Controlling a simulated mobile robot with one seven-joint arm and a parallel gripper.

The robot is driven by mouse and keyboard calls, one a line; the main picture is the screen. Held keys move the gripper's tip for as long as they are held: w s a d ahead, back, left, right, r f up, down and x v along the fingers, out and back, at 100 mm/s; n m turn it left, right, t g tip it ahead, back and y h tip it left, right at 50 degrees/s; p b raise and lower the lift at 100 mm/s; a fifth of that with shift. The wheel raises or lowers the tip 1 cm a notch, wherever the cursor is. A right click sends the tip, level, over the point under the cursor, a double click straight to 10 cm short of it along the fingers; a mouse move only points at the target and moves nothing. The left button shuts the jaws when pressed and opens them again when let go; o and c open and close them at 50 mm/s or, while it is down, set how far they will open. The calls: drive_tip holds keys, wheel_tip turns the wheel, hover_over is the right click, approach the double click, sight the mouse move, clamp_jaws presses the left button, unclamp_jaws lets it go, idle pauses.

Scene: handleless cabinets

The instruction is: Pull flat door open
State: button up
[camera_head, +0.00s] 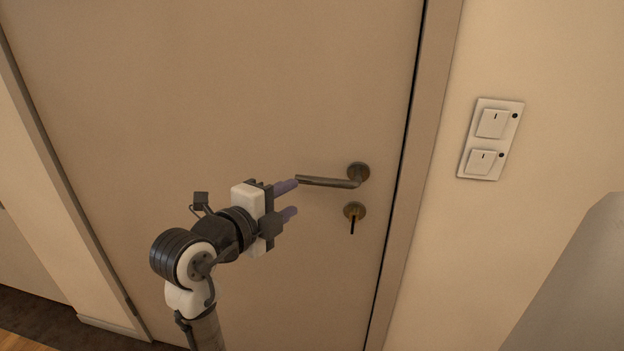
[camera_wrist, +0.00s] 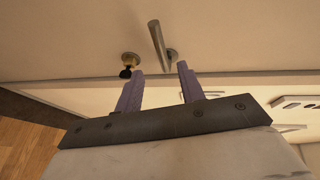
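The flat door (camera_head: 220,90) is a plain beige panel that looks closed in its frame. Its metal lever handle (camera_head: 335,181) sits near the right edge and points left. A keyhole rosette with a key (camera_head: 354,212) is below it. My gripper (camera_head: 291,199) is open, its two purple fingers apart and empty, just left of the handle's free end. In the wrist view, the handle (camera_wrist: 158,45) shows beyond the gap between the fingertips (camera_wrist: 160,75), nearer the right finger. The key rosette (camera_wrist: 129,60) shows beyond the left finger. I see no contact with the handle.
A double light switch (camera_head: 491,138) is on the wall right of the door frame (camera_head: 420,150). A grey surface (camera_head: 575,290) stands at the lower right. Wooden floor (camera_wrist: 25,145) shows in the wrist view. The door face left of my gripper is clear.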

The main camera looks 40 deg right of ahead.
sight(316, 183)
drive_tip(key=p+x, duration=0.2)
drive_tip(key=x, duration=0.9)
drive_tip(key=shift+w+d+f+p, duration=0.1)
drive_tip(key=shift+w+p, duration=0.1)
drive_tip(key=shift+p, duration=0.15)
drive_tip(key=shift+c, duration=0.5)
clamp_jaws()
